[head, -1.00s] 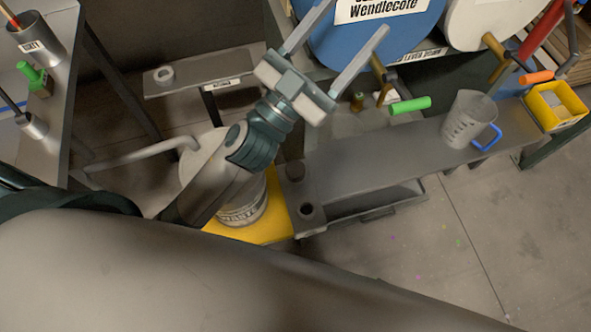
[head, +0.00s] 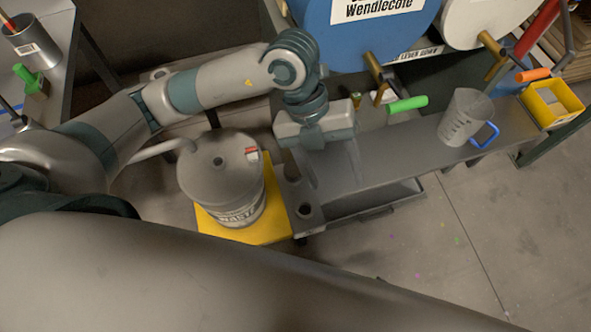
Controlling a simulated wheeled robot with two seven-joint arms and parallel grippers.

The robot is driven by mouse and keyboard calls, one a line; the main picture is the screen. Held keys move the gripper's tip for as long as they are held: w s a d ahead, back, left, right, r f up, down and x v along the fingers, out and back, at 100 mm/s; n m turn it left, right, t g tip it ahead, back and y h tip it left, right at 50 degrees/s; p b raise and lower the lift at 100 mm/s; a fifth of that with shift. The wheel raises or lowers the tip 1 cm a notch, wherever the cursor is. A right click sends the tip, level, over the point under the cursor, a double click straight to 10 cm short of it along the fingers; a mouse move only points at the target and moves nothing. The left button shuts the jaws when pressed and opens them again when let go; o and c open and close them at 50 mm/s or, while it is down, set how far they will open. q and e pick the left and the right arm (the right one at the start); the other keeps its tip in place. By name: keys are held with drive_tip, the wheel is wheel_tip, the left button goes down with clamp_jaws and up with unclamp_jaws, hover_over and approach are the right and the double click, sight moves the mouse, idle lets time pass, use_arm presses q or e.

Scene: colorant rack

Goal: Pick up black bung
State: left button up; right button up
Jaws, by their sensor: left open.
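A small dark round piece, which looks like the black bung (head: 291,173), sits at the left end of the grey bench (head: 400,148). A dark round hole (head: 304,210) is just in front of it. My left gripper (head: 332,180) points down over this end of the bench, its fingers just right of the dark piece. It is open, with nothing seen between the fingers. The grey fingers blend with the bench, so I cannot tell their height or any contact. My right gripper is out of view.
A waste drum (head: 222,180) with a dark opening in its top stands on a yellow base (head: 262,230), left of the bench end. A clear jug (head: 464,117) and a yellow bin (head: 551,105) are further right. Large drums (head: 365,35) with taps and a green lever (head: 408,104) stand behind.

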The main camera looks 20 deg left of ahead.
use_arm(q)
drive_tip(key=w+a+n+t+y, duration=0.2)
drive_tip(key=w+a+y, duration=0.2)
drive_tip(key=a, duration=0.6)
drive_tip(key=w, duration=0.2)
drive_tip(key=shift+w+f+t+y, duration=0.4)
hover_over(294, 170)
wheel_tip(294, 170, down, 11)
drive_tip(key=shift+s+f+p, duration=0.1)
drive_tip(key=shift+f+p, duration=0.1)
drive_tip(key=shift+p, duration=0.15)
drive_tip(key=shift+f, duration=0.45)
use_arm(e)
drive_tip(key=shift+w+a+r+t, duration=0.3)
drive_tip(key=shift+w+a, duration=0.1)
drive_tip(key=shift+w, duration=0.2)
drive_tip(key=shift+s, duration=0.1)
